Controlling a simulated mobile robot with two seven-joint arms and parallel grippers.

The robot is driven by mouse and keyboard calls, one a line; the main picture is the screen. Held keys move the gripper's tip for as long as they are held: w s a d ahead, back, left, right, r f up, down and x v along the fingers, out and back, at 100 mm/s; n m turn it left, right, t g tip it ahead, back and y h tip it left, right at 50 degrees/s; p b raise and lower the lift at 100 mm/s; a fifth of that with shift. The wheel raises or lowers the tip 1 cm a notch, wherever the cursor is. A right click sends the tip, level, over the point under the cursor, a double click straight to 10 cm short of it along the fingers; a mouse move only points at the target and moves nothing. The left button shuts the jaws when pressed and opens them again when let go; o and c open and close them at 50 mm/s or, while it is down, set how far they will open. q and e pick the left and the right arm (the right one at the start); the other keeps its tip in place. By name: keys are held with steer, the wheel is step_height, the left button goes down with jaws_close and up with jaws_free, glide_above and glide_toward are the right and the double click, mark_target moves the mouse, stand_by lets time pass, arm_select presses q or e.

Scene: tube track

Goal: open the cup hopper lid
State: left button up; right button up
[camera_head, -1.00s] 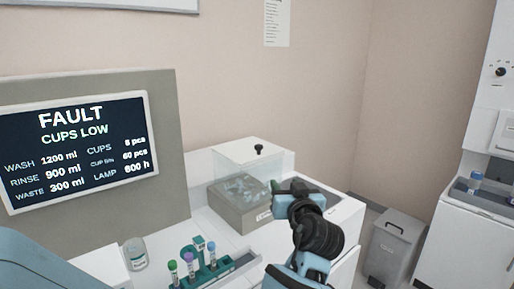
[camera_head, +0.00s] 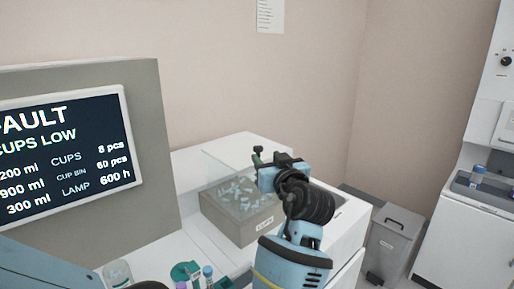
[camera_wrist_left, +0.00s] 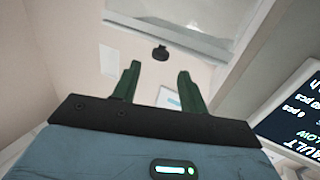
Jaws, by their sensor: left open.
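The cup hopper (camera_head: 238,222) is a grey-brown box with a label on its front and pale cups inside, on the white machine top. Its clear lid (camera_head: 215,165) has a black knob (camera_head: 257,150). In the wrist view the knob (camera_wrist_left: 160,52) shows just beyond the gap between my left fingertips. My left gripper (camera_head: 257,160) is open and empty, with its green fingers close to the knob. I cannot tell from the head view whether they touch it. My right gripper is not in view.
A screen (camera_head: 62,150) reading FAULT, CUPS LOW stands at the left. A green rack with tubes (camera_head: 195,275) and a jar (camera_head: 117,273) are at the lower edge. A grey bin (camera_head: 392,240) stands on the floor at the right.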

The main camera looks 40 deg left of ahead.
mark_target(260, 149)
arm_select(q)
steer(key=shift+w+a+r, duration=0.1)
steer(key=shift+a+r, duration=0.05)
steer(key=shift+a, duration=0.15)
steer(key=p+x, duration=0.1)
steer(key=x, duration=0.5)
steer(key=shift+w+a, duration=0.3)
steer(key=shift+a, duration=0.15)
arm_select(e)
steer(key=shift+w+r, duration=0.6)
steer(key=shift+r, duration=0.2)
arm_select(q)
jaws_close()
